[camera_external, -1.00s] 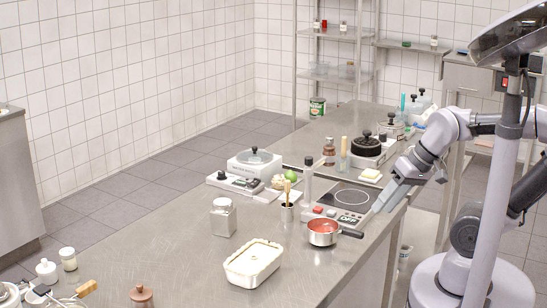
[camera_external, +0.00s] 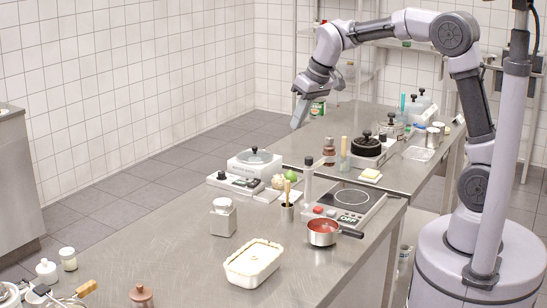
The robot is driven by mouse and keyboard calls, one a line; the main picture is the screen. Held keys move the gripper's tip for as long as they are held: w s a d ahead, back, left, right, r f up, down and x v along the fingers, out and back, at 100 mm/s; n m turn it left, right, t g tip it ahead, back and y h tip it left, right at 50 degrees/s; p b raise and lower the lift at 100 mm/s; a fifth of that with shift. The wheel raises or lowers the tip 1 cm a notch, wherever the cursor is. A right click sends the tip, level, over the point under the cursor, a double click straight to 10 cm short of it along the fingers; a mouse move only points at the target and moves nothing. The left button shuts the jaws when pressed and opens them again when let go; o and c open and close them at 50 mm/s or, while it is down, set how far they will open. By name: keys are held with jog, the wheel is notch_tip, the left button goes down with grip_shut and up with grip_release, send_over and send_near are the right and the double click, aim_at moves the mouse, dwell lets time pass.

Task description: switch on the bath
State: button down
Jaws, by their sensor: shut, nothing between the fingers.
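The bath looks to be the white box with a round lid and black knob (camera_external: 254,162), at the left edge of the steel counter. Small lettering shows on its front, too small to read surely. Just in front of it lies a low white unit with a black knob and a dark panel (camera_external: 236,184); I cannot tell whether it belongs to the bath. My gripper (camera_external: 296,124) is shut and empty. It points down in the air, above and to the right of the bath in the picture, apart from everything. No switch on the bath is clear to see.
A bottle (camera_external: 308,184), a utensil pot (camera_external: 287,212), a jar (camera_external: 223,222) and a white tub (camera_external: 254,263) stand around. A black pot (camera_external: 367,145) is further back.

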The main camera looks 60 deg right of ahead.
jog(key=w+d+f+p, duration=0.2)
jog(key=w+d+p, duration=0.2)
jog(key=w, duration=0.6)
jog(key=n+g+h+p, duration=0.1)
jog(key=n+p, duration=0.1)
jog(key=p, duration=0.1)
send_over(256, 179)
jog(key=s+a, duration=0.1)
jog(key=s, duration=0.3)
notch_tip(256, 179, down, 7)
jog(key=shift+w, duration=0.1)
jog(key=shift+r, duration=0.1)
jog(key=b+x, duration=0.1)
jog(key=x, duration=0.3)
jog(key=b+x, duration=0.1)
jog(key=x, duration=0.3)
jog(key=s+x, duration=0.1)
jog(key=x, duration=0.3)
jog(key=shift+f+b, duration=0.4)
jog(key=shift+f, duration=0.15)
jog(key=shift+d+f, duration=0.15)
jog(key=shift+f, duration=0.35)
